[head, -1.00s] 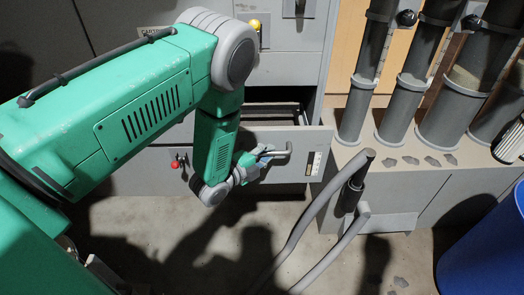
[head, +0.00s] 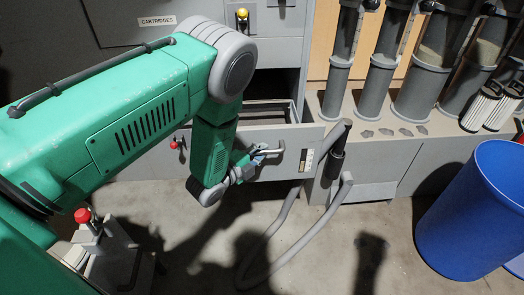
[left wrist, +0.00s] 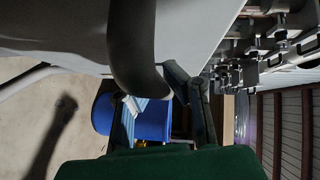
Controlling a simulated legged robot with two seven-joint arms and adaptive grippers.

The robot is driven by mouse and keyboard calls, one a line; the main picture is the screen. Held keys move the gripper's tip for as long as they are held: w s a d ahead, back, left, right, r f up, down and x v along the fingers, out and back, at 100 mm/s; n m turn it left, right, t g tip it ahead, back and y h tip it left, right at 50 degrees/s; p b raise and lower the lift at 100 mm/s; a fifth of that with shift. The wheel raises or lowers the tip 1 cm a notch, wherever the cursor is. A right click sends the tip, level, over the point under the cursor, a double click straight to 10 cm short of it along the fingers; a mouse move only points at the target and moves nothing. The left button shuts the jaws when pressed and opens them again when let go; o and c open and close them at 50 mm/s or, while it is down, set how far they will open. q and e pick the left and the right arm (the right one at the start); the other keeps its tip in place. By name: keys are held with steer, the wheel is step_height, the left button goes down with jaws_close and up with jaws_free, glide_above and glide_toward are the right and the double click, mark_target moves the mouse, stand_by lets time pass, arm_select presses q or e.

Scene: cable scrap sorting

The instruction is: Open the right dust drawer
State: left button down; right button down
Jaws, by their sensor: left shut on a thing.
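The right dust drawer (head: 300,160) is a grey drawer low in the grey cabinet, in the head view. It stands pulled out, with a dark gap and its inner rim showing behind the front panel. A bar handle (head: 282,149) sits on its front. My left gripper (head: 262,152) is shut on this handle, in front of the panel. In the left wrist view the dark handle bar (left wrist: 132,45) runs down in front of the pale drawer front (left wrist: 195,30), and my left gripper's fingers (left wrist: 165,90) are by it. My right gripper is not in view.
A grey hose (head: 265,245) lies on the floor beside the drawer, its dark nozzle (head: 337,158) upright near the drawer's right end. A blue bin (head: 465,220) stands at the right. Grey tubes (head: 335,90) stand on a ledge behind. A red knob (head: 174,145) is left of my gripper.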

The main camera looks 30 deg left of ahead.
arm_select(q)
steer(key=shift+s+f, duration=0.1)
steer(key=c, duration=1.5)
jaws_free()
steer(key=shift+c, duration=0.2)
steer(key=v, duration=1.2)
